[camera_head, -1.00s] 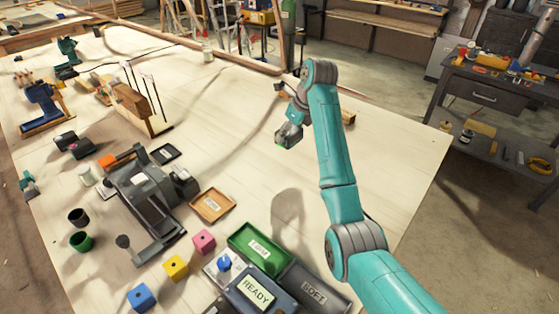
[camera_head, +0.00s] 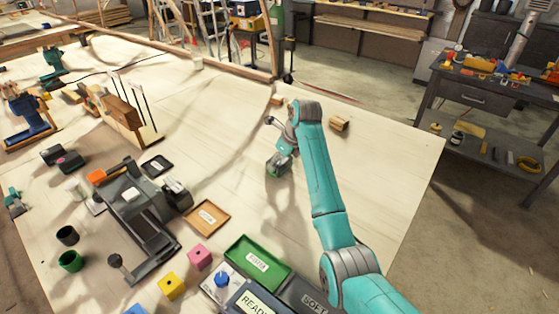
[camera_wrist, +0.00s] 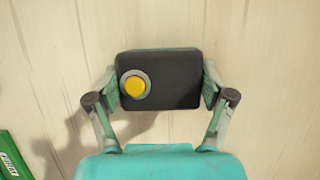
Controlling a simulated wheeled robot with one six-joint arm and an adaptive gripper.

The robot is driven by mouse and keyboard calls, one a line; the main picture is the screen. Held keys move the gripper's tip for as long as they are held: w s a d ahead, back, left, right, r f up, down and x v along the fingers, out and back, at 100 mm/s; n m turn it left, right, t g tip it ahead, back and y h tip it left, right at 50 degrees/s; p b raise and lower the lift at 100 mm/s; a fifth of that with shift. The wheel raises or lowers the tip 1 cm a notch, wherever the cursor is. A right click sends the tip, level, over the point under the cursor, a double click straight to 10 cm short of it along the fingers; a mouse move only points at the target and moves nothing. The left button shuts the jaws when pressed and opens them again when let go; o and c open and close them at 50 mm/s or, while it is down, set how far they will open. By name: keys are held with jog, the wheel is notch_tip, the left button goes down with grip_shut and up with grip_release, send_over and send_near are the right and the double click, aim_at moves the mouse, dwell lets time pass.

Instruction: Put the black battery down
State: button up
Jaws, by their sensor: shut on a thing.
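The black battery (camera_wrist: 175,82) is a dark block with a round yellow button in a grey ring on the face toward the wrist camera. My gripper (camera_wrist: 160,88) is shut on it, with one finger pad against each short side. In the head view my gripper (camera_head: 278,166) is over the bare middle of the table (camera_head: 345,190), and the battery is mostly hidden there. In the wrist view a shadow falls on the pale boards below and to the left; I cannot tell the height of the gap.
A green tray (camera_head: 258,260) and an orange-rimmed tray (camera_head: 207,217) lie toward the front. A grey device (camera_head: 130,190) stands left of them. A small wooden block (camera_head: 339,123) lies behind my arm. The boards around the gripper are clear.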

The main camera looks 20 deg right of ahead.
jog(key=shift+f, duration=0.1)
jog(key=o, duration=1.3)
jog(key=shift+o, duration=0.2)
